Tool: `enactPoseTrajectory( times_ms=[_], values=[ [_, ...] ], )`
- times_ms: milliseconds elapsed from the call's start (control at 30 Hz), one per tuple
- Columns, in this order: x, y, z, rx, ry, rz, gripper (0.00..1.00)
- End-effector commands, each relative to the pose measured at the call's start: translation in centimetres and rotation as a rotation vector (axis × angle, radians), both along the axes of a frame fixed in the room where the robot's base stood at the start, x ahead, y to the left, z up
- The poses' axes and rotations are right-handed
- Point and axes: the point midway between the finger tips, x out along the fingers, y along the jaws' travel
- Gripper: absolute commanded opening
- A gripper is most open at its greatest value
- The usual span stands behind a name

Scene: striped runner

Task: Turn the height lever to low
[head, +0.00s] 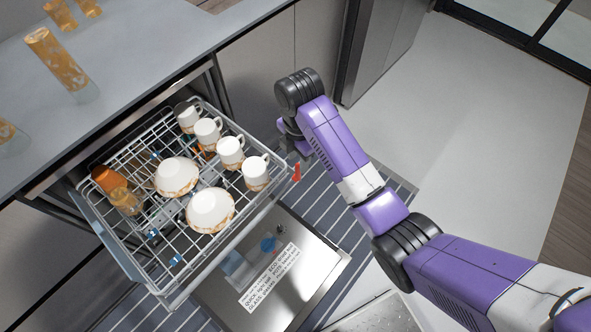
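A small red lever (296,172) sticks up at the right edge of the pulled-out upper dishwasher rack (240,264). I take it to be the height lever; no marks for high or low can be read beside it. My gripper (289,143) points down at the rack's right rim, just above and slightly left of the red lever in the picture. It looks apart from the lever. The fingers are small, dark and partly hidden by my wrist, so I cannot see whether they are open.
The rack holds several white cups (230,152), two white bowls (210,210) and orange glasses (110,180). The open dishwasher door (315,265) lies below, with a printed label. A counter (150,50) is above left. Open floor (470,110) lies right.

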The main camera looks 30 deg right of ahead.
Motion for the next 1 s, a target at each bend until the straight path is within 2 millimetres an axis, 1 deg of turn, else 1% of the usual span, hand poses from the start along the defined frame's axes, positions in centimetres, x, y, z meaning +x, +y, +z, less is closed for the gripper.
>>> enactPoseTrajectory(
  times_ms=[167,400,500,700,933,967,1000],
  values=[
    [-0.1,0.0,-1.7,0.0,0.003,-0.002,0.37],
    [-0.1,0.0,-5.5,0.0,0.003,-0.003,0.37],
    [-0.1,0.0,-6.7,0.001,0.002,-0.002,0.37],
    [0.0,0.0,-7.8,0.0,-0.001,-0.002,0.37],
    [0.0,0.0,-7.9,0.0,-0.002,-0.002,0.37],
    [0.0,0.0,-7.9,0.0,-0.002,-0.002,0.35],
    [0.0,0.0,-7.9,0.0,-0.002,-0.002,0.27]
  ],
)
